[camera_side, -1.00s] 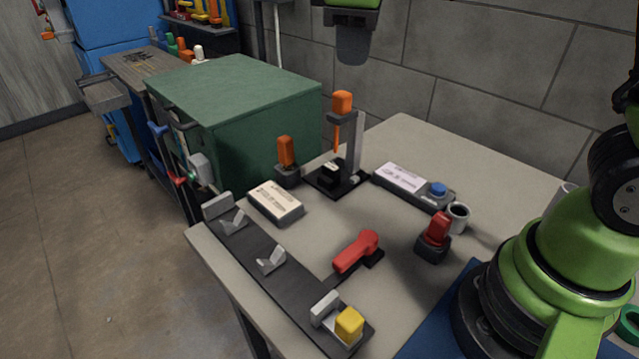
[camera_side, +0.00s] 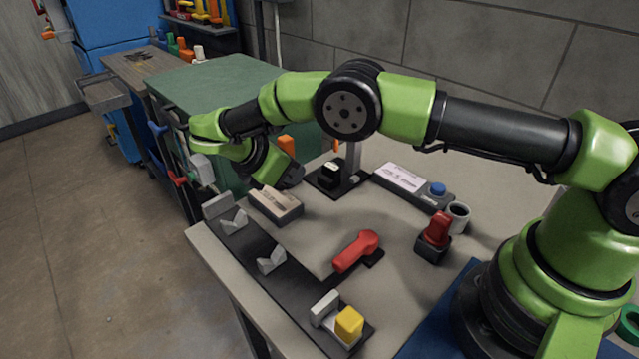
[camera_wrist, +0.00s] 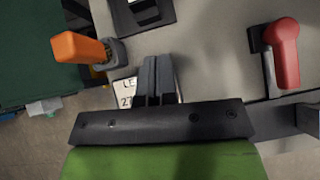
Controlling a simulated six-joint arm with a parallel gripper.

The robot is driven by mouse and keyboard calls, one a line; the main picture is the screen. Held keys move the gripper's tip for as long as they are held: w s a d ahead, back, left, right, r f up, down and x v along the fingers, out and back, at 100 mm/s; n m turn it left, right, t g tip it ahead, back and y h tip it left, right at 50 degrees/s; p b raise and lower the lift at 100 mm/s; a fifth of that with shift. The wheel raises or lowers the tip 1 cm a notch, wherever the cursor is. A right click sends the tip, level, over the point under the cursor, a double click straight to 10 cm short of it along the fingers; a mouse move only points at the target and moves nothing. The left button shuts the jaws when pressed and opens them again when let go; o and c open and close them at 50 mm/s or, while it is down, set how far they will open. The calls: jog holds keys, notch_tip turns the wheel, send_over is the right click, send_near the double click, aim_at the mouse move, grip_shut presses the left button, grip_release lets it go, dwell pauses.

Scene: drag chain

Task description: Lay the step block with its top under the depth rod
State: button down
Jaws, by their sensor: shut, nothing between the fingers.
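A small black block with a pale top, which looks like the step block (camera_side: 331,173), sits on the black base of the gauge stand (camera_side: 350,188). It also shows at the top of the wrist view (camera_wrist: 144,10). Only a sliver of the orange depth rod (camera_side: 336,146) shows beside the grey post; my arm hides the rest, so I cannot tell its height over the block. My gripper (camera_wrist: 157,63) is shut and empty, above a white-labelled box (camera_side: 276,206) left of the stand. Its fingers cover part of the label. In the side view the fingertips are hard to make out.
An orange-handled tool (camera_wrist: 80,47) stands in a dark holder close to my gripper. A red lever (camera_side: 356,250), a red-topped holder (camera_side: 437,235), a cup (camera_side: 457,217) and a panel with a blue button (camera_side: 438,189) are on the table. A dark rail (camera_side: 285,279) runs along the front edge.

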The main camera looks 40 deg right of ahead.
aim_at(330, 190)
jog(key=x, duration=0.8)
jog(key=shift+s+d+f, duration=0.1)
jog(key=shift+d+f, duration=0.15)
jog(key=shift+f, duration=0.05)
jog(key=shift+s+d, duration=0.1)
jog(key=shift+d, duration=0.95)
jog(key=shift+v, duration=5.1)
